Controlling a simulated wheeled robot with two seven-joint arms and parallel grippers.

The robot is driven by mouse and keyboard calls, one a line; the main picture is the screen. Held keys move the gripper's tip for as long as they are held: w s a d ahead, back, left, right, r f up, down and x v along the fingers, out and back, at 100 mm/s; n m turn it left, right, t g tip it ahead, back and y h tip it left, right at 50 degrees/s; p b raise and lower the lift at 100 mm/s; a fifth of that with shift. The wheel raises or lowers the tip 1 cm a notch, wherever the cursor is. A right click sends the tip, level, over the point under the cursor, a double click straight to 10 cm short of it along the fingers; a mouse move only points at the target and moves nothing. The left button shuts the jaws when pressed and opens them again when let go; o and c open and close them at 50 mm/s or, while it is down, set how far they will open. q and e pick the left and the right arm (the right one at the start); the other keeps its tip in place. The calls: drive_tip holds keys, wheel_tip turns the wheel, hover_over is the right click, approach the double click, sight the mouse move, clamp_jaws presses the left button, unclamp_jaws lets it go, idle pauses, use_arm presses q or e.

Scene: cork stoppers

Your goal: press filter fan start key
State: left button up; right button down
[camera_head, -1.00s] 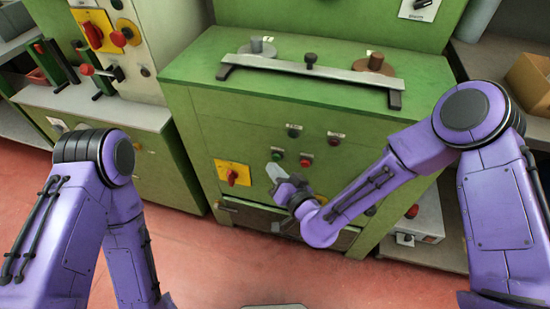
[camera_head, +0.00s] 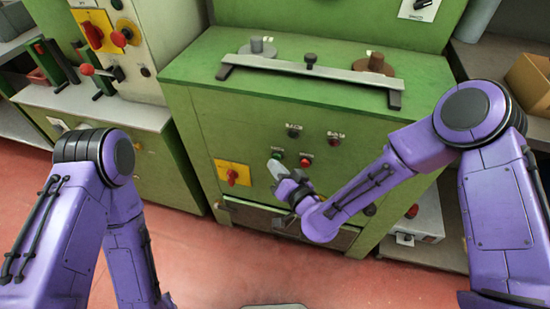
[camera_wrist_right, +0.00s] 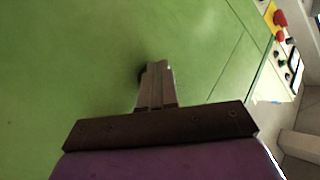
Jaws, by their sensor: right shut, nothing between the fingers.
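A green key (camera_head: 278,155) and a red key (camera_head: 306,161) sit side by side on the green cabinet's front (camera_head: 225,125); their labels are too small to read. My right gripper (camera_head: 274,166) is shut and empty, its light fingertips just below and left of the green key. I cannot tell whether they touch it. In the right wrist view the shut fingers (camera_wrist_right: 156,72) point at the green panel. A dark round part (camera_wrist_right: 142,74) shows partly hidden behind their tips. My left arm comes in from the left; its gripper is not in view.
A yellow plate with a red rotary switch (camera_head: 232,175) is left of the gripper. A grey bar (camera_head: 310,73) lies on the cabinet top.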

drive_tip(key=shift+w+d, duration=0.1)
drive_tip(key=shift+w, duration=0.1)
drive_tip(key=shift+s, duration=0.1)
drive_tip(key=shift+s+a, duration=0.3)
drive_tip(key=shift+s, duration=0.45)
drive_tip(key=shift+s+a+b, duration=0.15)
drive_tip(key=shift+s+a, duration=0.1)
drive_tip(key=shift+s, duration=0.55)
drive_tip(key=shift+s+a+b, duration=0.15)
drive_tip(key=shift+s+a, duration=0.15)
drive_tip(key=shift+s, duration=0.5)
drive_tip(key=shift+s+a+b, duration=0.15)
drive_tip(key=shift+s+a, duration=0.1)
drive_tip(key=shift+s, duration=0.55)
